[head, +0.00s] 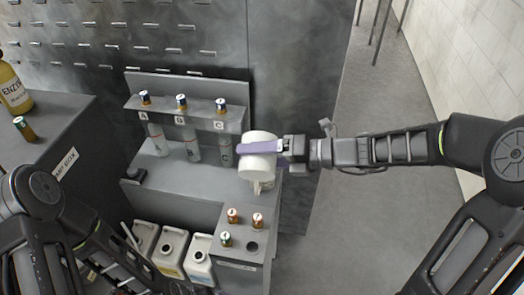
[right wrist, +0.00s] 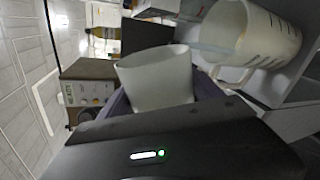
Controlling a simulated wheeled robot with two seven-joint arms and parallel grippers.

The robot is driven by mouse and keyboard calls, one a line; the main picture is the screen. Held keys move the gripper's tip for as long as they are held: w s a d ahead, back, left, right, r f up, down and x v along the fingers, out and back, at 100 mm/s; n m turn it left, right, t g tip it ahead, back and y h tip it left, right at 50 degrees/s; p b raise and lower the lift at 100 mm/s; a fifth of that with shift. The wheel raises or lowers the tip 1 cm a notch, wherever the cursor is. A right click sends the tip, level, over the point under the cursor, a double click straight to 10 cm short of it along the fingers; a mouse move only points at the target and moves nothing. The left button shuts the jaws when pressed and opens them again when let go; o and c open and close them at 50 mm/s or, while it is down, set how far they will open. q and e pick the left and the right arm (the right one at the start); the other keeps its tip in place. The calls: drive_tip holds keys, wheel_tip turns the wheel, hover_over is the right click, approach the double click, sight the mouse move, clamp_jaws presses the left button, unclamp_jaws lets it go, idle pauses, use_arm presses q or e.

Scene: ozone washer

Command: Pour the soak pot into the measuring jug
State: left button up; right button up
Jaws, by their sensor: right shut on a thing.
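The soak pot is a plain off-white cup (head: 258,170). My right gripper (head: 262,147) is shut on it, with pale purple fingers across its side, at the right end of the grey bench. In the right wrist view the pot (right wrist: 157,82) sits between the fingers. The measuring jug (right wrist: 262,38), whitish with dark graduation marks and a handle, stands close beside the pot there, apparently not touching. In the head view the jug is mostly hidden behind the pot; a small pale piece below may be its handle. I cannot see the contents. My left gripper is out of view.
A grey rack (head: 180,110) with several capped bottles labelled A, B, C stands left of the pot. Below are white jerrycans (head: 172,250) and a block (head: 242,250) holding several small capped vials.

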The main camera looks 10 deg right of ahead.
idle(0.4)
drive_tip(key=shift+w+r+p, duration=0.1)
drive_tip(key=shift+p, duration=0.4)
drive_tip(key=shift+w+d+r+m+g+p, duration=0.2)
drive_tip(key=shift+w+m+p, duration=0.2)
drive_tip(key=shift+p, duration=0.9)
drive_tip(key=shift+w+d+r+m+g+p, duration=0.1)
drive_tip(key=shift+w+m+g+p, duration=0.2)
drive_tip(key=shift+p, duration=1)
drive_tip(key=shift+w+r+m+g+p, duration=0.3)
drive_tip(key=shift+m+p, duration=0.4)
drive_tip(key=shift+p, duration=1.8)
drive_tip(key=shift+f, duration=0.1)
drive_tip(key=f+b, duration=0.1)
drive_tip(key=b, duration=0.1)
drive_tip(key=n+b, duration=0.1)
drive_tip(key=b, duration=0.2)
drive_tip(key=shift+s+f+b, duration=0.25)
drive_tip(key=shift+f+b, duration=0.05)
drive_tip(key=shift+f, duration=0.1)
drive_tip(key=shift+s+a+r+n+t+b, duration=0.15)
drive_tip(key=shift+s+r+n+t+b, duration=0.25)
drive_tip(key=shift+b, duration=0.65)
drive_tip(key=shift+w+r+p, duration=0.1)
drive_tip(key=shift+p, duration=0.2)
